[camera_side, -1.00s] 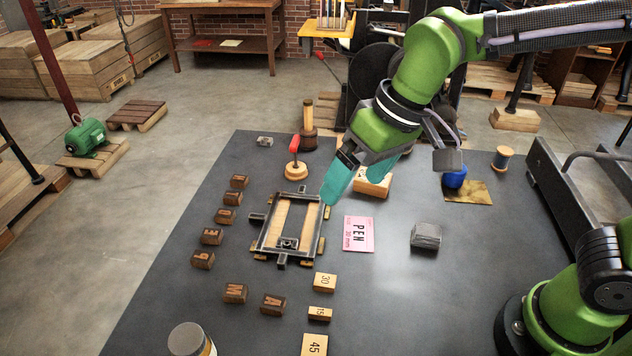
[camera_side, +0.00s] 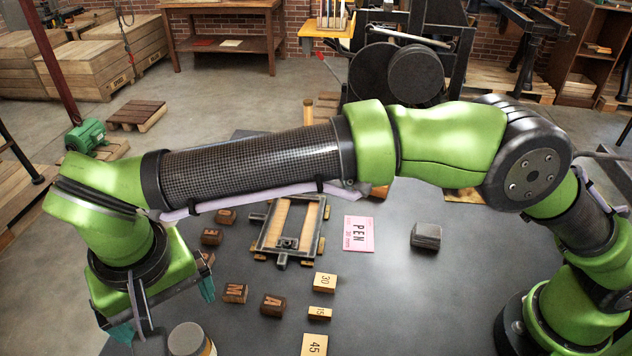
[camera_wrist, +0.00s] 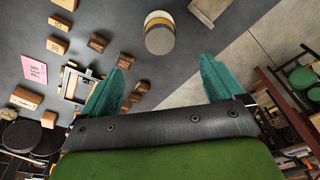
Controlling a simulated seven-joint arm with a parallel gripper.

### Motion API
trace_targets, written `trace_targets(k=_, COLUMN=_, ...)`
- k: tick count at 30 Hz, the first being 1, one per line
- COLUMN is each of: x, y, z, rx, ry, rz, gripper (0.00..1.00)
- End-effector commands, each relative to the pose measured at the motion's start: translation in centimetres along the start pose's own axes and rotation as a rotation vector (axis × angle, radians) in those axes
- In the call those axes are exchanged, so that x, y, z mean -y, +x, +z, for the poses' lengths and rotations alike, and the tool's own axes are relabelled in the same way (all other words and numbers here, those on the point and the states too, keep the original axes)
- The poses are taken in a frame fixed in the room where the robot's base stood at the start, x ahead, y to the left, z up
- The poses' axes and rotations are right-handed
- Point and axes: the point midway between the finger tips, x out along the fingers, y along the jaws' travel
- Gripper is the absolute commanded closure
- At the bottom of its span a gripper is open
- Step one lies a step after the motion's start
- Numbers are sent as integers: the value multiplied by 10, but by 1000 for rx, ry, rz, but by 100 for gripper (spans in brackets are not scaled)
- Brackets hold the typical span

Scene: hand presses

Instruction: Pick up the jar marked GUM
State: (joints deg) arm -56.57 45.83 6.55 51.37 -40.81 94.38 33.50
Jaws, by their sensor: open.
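A jar with a pale grey lid and a yellowish band (camera_side: 190,340) stands at the front edge of the side view, partly cut off. The jar also shows in the wrist view (camera_wrist: 160,40), beyond the fingertips and lined up with the gap between them. No marking on it is readable. My gripper (camera_side: 166,308) has two teal fingers, spread wide and empty, at the lower left of the side view near the jar. In the wrist view my gripper (camera_wrist: 160,67) also has nothing between its fingers.
Dark wooden letter blocks (camera_side: 235,293) lie right of the gripper, with pale number blocks (camera_side: 325,282) farther right. A metal frame (camera_side: 290,226), a pink PEN card (camera_side: 359,234) and a grey block (camera_side: 426,236) lie on the dark table. My arm hides the table's far part.

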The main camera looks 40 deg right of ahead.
Motion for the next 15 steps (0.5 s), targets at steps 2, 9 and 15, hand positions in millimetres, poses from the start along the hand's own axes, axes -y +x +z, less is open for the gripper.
trace_targets(k=2, x=-1, y=20, z=1, rx=5, ry=-1, rz=5, gripper=5)
trace_targets(k=9, x=-1, y=70, z=1, rx=5, ry=-2, rz=2, gripper=5)
trace_targets(k=15, x=0, y=92, z=0, rx=2, ry=-1, rz=0, gripper=5)
